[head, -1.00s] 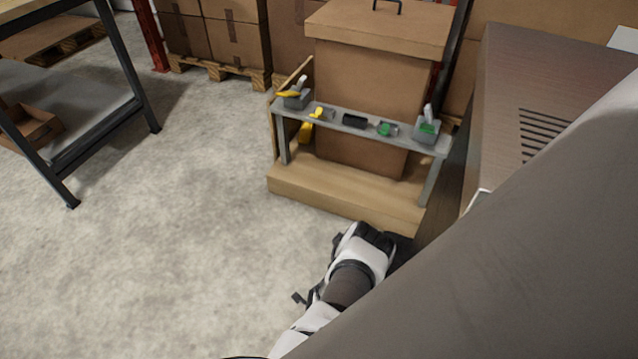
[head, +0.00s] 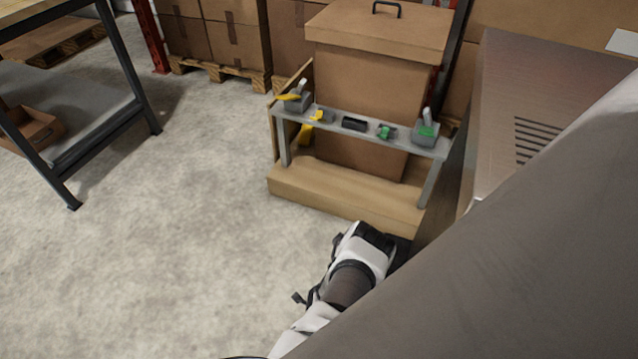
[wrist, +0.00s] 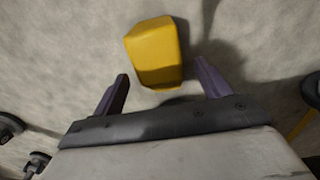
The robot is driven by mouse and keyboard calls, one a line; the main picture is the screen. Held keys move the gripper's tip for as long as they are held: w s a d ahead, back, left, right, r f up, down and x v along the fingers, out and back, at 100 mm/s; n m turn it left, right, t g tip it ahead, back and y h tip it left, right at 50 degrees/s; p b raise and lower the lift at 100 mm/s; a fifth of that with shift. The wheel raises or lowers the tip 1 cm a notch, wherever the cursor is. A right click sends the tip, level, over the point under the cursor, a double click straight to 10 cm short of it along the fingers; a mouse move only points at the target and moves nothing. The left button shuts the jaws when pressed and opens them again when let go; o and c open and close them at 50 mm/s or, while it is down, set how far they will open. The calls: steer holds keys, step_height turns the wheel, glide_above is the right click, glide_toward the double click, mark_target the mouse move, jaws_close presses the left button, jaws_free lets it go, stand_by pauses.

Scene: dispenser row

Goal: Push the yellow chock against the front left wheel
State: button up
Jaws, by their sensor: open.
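The yellow chock (wrist: 155,52) lies on the concrete floor in the wrist view, just ahead of and partly between my fingertips. My gripper (wrist: 162,70) is open, with one dark purple finger on each side of the chock's near end. I see a gap between each finger and the chock; nothing is held. Round dark wheel-like parts show at the left edge (wrist: 9,126) and right edge (wrist: 312,90) of the wrist view. I cannot tell which is the front left wheel. In the head view my wrist (head: 365,250) points down; the chock and fingers are hidden there.
A low wooden platform (head: 330,193) with a grey shelf (head: 400,141) of small yellow, black and green items stands beyond my arm. A large brown cabinet (head: 500,100) is close on the right. A workbench (head: 85,140) stands at left. The floor between is clear.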

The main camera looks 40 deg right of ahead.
step_height(320, 180, up, 13)
steer(key=p, duration=1.1)
steer(key=shift+f+p, duration=0.15)
steer(key=shift+p, duration=0.25)
